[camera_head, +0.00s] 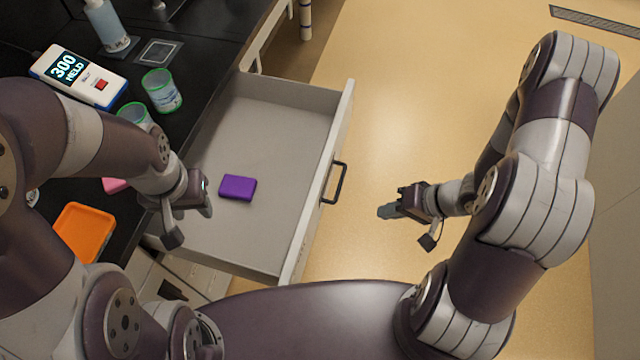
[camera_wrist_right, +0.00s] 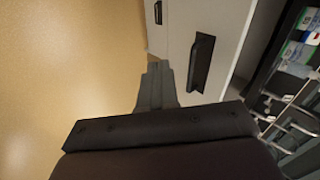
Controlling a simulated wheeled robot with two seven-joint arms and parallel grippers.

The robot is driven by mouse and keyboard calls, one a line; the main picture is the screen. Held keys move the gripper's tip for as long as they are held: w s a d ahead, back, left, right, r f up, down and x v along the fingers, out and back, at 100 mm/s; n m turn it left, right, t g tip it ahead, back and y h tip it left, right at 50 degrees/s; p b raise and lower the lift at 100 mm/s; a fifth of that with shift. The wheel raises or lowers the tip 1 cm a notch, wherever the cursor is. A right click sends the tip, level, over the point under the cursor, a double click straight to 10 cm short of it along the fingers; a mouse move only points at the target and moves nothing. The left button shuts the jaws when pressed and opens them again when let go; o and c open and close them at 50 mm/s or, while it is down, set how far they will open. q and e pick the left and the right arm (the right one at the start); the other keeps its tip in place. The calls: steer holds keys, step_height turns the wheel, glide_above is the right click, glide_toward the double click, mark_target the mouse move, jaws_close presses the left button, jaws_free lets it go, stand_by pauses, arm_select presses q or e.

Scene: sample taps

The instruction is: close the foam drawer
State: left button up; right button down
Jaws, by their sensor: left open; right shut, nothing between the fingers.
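The drawer (camera_head: 270,120) is pulled out from under the black bench in the head view, with a purple foam block (camera_head: 238,187) lying inside. Its front panel carries a dark handle (camera_head: 334,182). My left gripper (camera_head: 207,200) is open over the drawer's near left part, left of the purple block and apart from it. My right gripper (camera_head: 388,211) is shut and empty, in front of the drawer and to the right of the handle, not touching it. In the right wrist view the shut fingers (camera_wrist_right: 157,85) point towards white fronts with a dark handle (camera_wrist_right: 201,63).
On the black bench (camera_head: 190,45) stand a meter reading 300 (camera_head: 78,75), a green-rimmed beaker (camera_head: 162,91), a bottle (camera_head: 106,24) and an orange tray (camera_head: 82,231). The tan floor (camera_head: 430,100) right of the drawer is clear. An open shelf (camera_wrist_right: 295,105) shows in the wrist view.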

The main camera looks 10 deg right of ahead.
steer(key=a+r+y, duration=0.1)
steer(key=a, duration=0.1)
steer(key=m+b, duration=0.2)
glide_toward(318, 211)
steer(key=x, duration=0.5)
steer(key=shift+s+d+f, duration=0.1)
steer(key=shift+s+f, duration=0.05)
steer(key=shift+f, duration=0.3)
steer(key=shift+w+a, duration=0.25)
steer(key=shift+a, duration=0.1)
arm_select(q)
steer(key=shift+s+f, duration=0.2)
steer(key=shift+f, duration=0.25)
steer(key=shift+s+f, duration=0.2)
steer(key=shift+f, duration=0.25)
